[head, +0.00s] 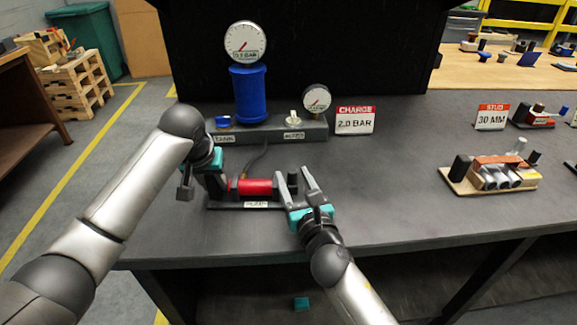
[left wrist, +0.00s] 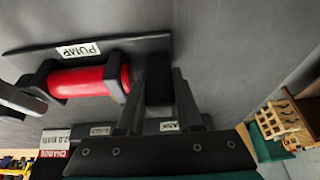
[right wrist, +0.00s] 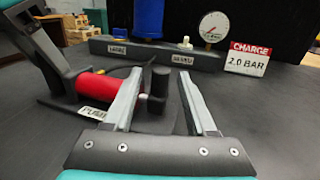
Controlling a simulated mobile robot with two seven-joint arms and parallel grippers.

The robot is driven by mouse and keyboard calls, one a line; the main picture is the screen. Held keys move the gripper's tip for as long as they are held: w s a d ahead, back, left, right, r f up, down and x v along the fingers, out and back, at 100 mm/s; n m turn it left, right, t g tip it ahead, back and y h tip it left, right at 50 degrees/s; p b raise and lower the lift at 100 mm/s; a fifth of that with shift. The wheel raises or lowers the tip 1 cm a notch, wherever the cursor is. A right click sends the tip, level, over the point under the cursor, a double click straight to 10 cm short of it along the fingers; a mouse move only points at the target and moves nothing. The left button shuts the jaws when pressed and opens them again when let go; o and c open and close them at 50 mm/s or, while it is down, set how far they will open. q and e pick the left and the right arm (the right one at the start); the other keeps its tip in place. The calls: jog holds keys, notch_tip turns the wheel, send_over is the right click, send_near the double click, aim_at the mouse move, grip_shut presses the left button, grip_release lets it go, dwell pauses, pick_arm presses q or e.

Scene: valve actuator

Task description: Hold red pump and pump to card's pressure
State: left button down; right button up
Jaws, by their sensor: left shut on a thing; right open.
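The red pump (head: 256,187) lies on a dark base labelled PUMP on the table, with a hose behind it. My left gripper (head: 224,184) is shut on the black block (left wrist: 158,80) at the pump's left end. My right gripper (head: 293,180) is open at the pump's other end; in the right wrist view the black handle (right wrist: 158,84) shows between its fingers, with gaps at both sides. The card (head: 355,120) reads CHARGE 2.0 BAR. The large gauge (head: 245,42) sits on the blue tank (head: 248,93); its needle points lower left, and its printed number is hard to read.
A dark manifold (head: 263,137) behind the pump bears a blue knob (head: 222,121), a pale valve (head: 294,118) and a small gauge (head: 316,98). At right stand a wooden fixture (head: 490,178) and a STUD 30 MM card (head: 490,117). The tabletop between is clear.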

jog(key=shift+w+a, duration=0.2)
jog(key=shift+w, duration=0.9)
jog(key=shift+w+a, duration=0.2)
jog(key=shift+w, duration=0.9)
grip_shut()
